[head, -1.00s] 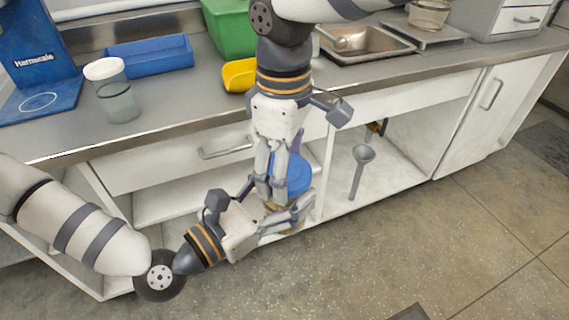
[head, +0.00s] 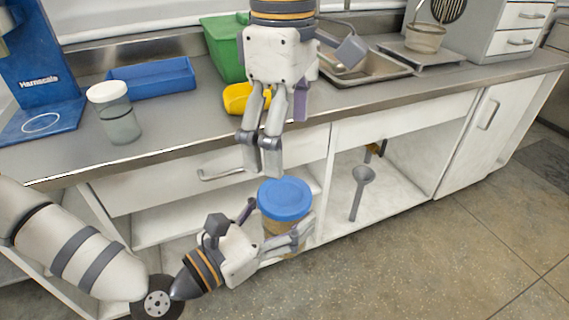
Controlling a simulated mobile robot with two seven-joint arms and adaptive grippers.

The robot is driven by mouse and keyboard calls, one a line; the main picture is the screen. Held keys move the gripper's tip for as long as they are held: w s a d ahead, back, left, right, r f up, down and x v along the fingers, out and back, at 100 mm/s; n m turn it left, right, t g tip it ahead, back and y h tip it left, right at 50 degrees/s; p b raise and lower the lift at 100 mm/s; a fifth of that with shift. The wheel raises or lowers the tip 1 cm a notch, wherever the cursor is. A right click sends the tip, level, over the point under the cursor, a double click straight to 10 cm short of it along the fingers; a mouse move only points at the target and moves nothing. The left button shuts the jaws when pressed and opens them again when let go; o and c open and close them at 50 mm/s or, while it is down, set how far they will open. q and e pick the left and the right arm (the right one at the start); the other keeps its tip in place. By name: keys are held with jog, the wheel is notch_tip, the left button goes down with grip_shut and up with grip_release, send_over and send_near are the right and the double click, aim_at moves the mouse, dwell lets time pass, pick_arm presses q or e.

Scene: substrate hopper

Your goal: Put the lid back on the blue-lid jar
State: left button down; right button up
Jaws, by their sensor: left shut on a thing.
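The blue-lid jar (head: 270,232) is upright low in front of the open cabinet, with tan contents showing through its side. Its round blue lid (head: 284,197) lies over the jar's mouth and looks about level; I cannot tell how firmly it is seated. My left gripper (head: 292,240) comes in from the left and is shut on the jar's body below the lid, its fingers partly covering the jar. My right gripper (head: 260,161) hangs from above, pointing down, with its fingertips above and left of the lid, apart from it. Its fingers look close together; their opening is unclear.
A grey funnel-like tool (head: 359,190) stands in the cabinet. Floor to the right is clear.

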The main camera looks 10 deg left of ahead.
jog(key=shift+r, duration=0.85)
